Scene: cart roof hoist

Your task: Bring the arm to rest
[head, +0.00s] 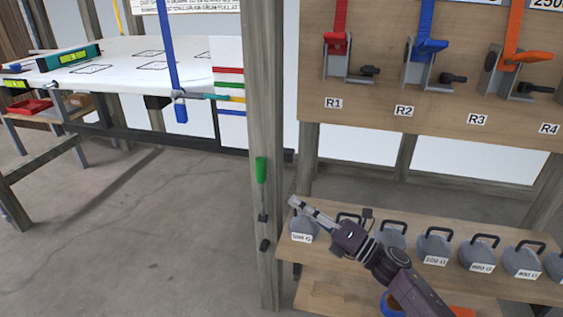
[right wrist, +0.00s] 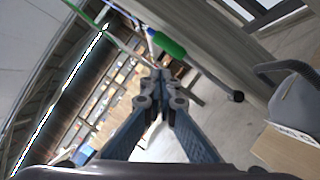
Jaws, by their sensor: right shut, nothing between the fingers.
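My right arm comes in from the lower right of the head view. Its gripper (head: 294,202) is shut and empty, just right of the wooden post (head: 265,130) and over the left end of a shelf of grey weights. In the right wrist view the two fingers (right wrist: 162,85) meet at their tips with nothing between them. A green handle (head: 261,170) on the post is left of the fingertips, apart from them in the head view. The green handle also shows in the right wrist view (right wrist: 168,44), above the fingertips. My left gripper is not in view.
Several grey kettlebell-like weights (head: 433,247) stand on a wooden shelf (head: 500,285) around and under my right arm. A board (head: 440,107) with red, blue and orange straps is above. A white-topped table (head: 125,75) is at left. The floor (head: 130,220) left of the post is clear.

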